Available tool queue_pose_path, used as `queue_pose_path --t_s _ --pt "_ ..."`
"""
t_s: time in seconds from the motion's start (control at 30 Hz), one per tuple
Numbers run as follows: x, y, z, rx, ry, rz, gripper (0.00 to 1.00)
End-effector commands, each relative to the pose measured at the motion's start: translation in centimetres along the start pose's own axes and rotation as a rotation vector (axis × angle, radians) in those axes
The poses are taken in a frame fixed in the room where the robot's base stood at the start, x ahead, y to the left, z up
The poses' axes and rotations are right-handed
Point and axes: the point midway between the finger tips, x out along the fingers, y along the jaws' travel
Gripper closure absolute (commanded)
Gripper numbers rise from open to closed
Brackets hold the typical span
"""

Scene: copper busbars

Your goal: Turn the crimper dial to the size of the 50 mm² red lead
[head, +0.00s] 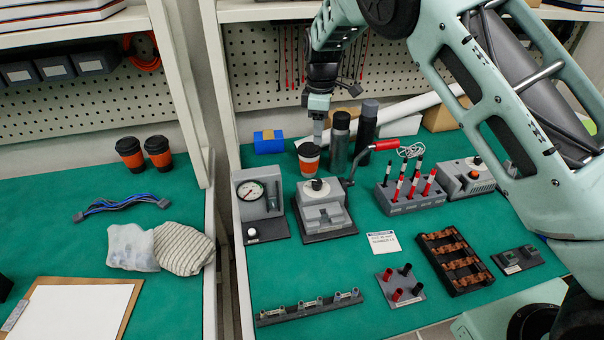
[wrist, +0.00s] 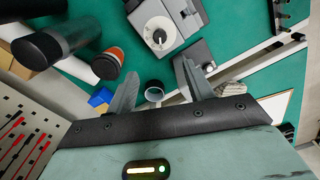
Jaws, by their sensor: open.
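The crimper (head: 324,218) is a grey block on a dark base, with a round dial (head: 317,184) on top and a red-handled lever (head: 385,145). The dial (wrist: 159,37) also shows near the top of the wrist view; its setting is unreadable. My gripper (head: 318,138) is above and behind the crimper, beside an orange-banded cup. In the wrist view my gripper (wrist: 156,76) has its fingers apart with nothing held, away from the dial. Red and black leads (head: 430,182) stand in a grey rack (head: 412,205) right of the crimper; I cannot tell which is 50 mm².
The orange-banded cup (head: 308,156) and dark bottles (head: 339,138) stand behind the crimper. A gauge unit (head: 258,195) is at its left. A white card (head: 384,241), a tray of copper pieces (head: 455,262) and a post stand (head: 402,286) lie in front. Green mat between them is clear.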

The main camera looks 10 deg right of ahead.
Motion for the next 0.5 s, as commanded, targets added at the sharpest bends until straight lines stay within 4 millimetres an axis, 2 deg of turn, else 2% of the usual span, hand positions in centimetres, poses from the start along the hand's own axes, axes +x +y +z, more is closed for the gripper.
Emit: queue_pose_path --t_s 0.17,0.5 --pt "1.8 0.0 0.0 -0.002 -0.003 -0.002 0.48" --pt "8.6 -0.1 0.1 -0.001 -0.004 -0.002 0.48"
